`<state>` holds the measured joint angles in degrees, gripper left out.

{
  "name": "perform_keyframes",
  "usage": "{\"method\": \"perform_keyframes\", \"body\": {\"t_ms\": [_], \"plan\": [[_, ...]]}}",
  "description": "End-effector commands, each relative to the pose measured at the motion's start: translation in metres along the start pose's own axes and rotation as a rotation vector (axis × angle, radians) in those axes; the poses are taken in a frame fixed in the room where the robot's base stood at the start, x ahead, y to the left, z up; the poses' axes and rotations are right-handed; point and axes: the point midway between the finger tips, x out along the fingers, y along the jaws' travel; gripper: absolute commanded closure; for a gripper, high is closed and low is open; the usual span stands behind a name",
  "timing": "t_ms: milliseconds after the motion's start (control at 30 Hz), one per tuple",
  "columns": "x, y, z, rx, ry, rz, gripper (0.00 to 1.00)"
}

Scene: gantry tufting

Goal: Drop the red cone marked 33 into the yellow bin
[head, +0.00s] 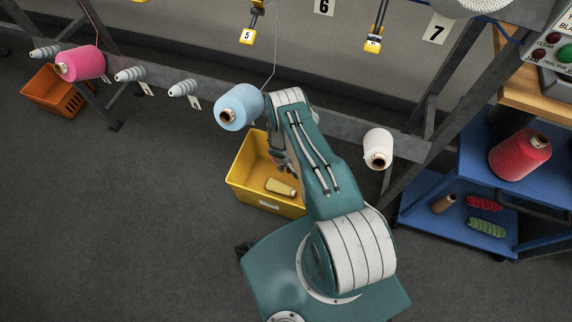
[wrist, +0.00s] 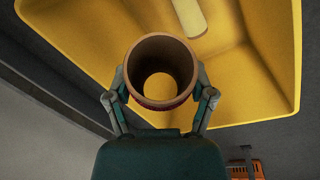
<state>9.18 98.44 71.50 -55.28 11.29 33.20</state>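My gripper (wrist: 161,86) has a finger on each side of a brown cone tube (wrist: 133,62) and is shut on it. The tube is seen end-on, and yellow shows through its hollow. A dark red edge shows along its lower rim; no number is readable. The yellow bin (wrist: 275,60) lies behind the tube in the wrist view, with a pale yellow cone inside. In the head view, the bin (head: 262,203) stands on the floor left of my arm, which partly hides it. My gripper (head: 281,160) is mostly hidden there, over the bin's right part.
A blue cone (head: 239,107) and a white cone (head: 378,148) sit on the frame rail close to my arm. A pink cone (head: 80,63) and orange crate (head: 55,92) are at left. A large red cone (head: 520,154) lies on the blue cart (head: 480,150). Floor at left is clear.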

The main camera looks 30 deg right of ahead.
Motion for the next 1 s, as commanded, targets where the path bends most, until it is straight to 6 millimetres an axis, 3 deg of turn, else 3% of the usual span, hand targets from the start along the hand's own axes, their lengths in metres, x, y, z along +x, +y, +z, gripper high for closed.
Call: {"method": "perform_keyframes", "body": {"t_ms": [567, 1000], "plan": [[-0.006, 0.000, -0.001, -0.001, 0.001, 0.001, 0.00], [-0.076, -0.001, -0.002, -0.001, 0.001, 0.001, 0.00]]}}
